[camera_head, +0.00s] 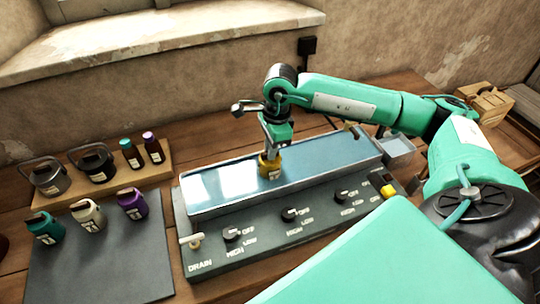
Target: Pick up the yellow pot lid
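A small yellow piece with a pale label, seemingly the yellow pot or its lid (270,168), is over the pale blue top of the long bath (222,187). I cannot tell pot from lid at this size. My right gripper (268,152) points down from above, its fingertips at the top of the yellow piece. The fingers overlap in this view, so whether they are closed on it is unclear. Whether the piece rests on the bath or hangs just above it is also unclear. My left gripper is not in view.
Teal, cream and purple pots (132,203) stand on a dark mat (100,265) at left. Behind them a wooden board (165,181) holds two handled pots and two small bottles. The bath's front panel has knobs (232,235). A wooden crate (486,102) is at far right.

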